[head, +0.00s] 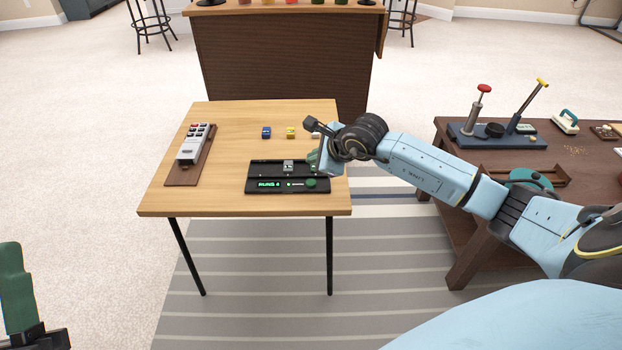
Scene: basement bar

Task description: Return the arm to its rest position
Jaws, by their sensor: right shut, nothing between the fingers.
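My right arm reaches in from the right over the wooden table. My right gripper (314,162) is shut and empty at the right end of a black device (258,184). The device has a green lit display and a green button, and a small grey block sits on it. I cannot tell whether the gripper touches the device. Part of my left gripper (18,290) shows at the lower left edge, away from the table; its jaws cannot be made out.
On the wooden table (230,165) lie a remote-like device (193,145) on a brown board, a blue block (266,132), a yellow block (290,132) and a partly hidden pale block. A dark brown table (447,137) with several tools stands at the right, under my arm.

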